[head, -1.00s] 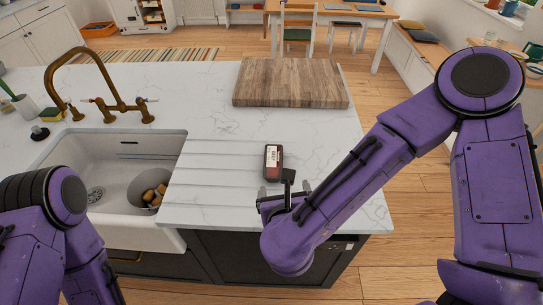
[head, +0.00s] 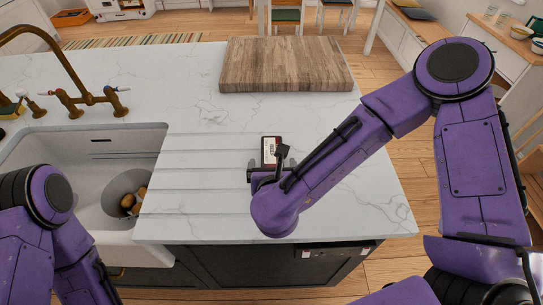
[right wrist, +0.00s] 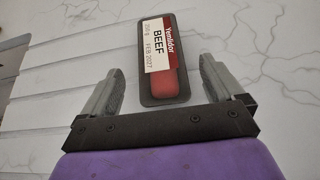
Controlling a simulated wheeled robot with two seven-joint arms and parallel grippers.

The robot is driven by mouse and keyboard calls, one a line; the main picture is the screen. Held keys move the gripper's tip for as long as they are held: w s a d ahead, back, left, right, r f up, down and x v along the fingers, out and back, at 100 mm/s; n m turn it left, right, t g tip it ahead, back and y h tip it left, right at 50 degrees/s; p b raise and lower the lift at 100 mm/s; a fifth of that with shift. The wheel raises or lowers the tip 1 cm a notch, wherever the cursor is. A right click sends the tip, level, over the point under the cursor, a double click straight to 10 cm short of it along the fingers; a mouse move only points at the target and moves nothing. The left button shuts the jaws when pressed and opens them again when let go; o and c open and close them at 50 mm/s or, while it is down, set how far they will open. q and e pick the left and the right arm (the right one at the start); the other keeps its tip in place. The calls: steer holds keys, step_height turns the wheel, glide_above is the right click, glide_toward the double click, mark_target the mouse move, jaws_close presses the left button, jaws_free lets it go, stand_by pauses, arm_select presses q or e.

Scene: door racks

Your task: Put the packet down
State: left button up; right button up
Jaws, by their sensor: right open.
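The packet (head: 271,150) is a dark tray of red meat with a white and red label. In the right wrist view the packet (right wrist: 162,75) lies flat, its label reading BEEF, on the white marble worktop (right wrist: 50,90). My right gripper (head: 270,168) is just in front of the packet in the head view. In the right wrist view the right gripper (right wrist: 160,85) is open, with one finger on each side of the packet's near end and gaps between. My left gripper is out of view; only my left arm shows at the lower left.
A wooden board (head: 285,65) lies at the back of the worktop (head: 380,195). A white sink (head: 85,150) with a brass tap (head: 90,98) is at the left, holding a grey bowl (head: 118,190) with brown pieces. The worktop right of the packet is clear.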

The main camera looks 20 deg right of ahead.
mark_target(272, 155)
steer(key=shift+w+d+f+p, duration=0.1)
steer(key=shift+w+d+p, duration=0.1)
steer(key=shift+w+p, duration=0.4)
steer(key=shift+w+d+f+p, duration=0.1)
steer(key=shift+w+d+p, duration=0.1)
steer(key=shift+w+p, duration=0.35)
steer(key=x, duration=0.2)
steer(key=shift+w+f, duration=0.15)
steer(key=shift+f, duration=0.1)
steer(key=shift+w+f, duration=0.15)
steer(key=c, duration=1.2)
steer(key=shift+c, duration=0.6)
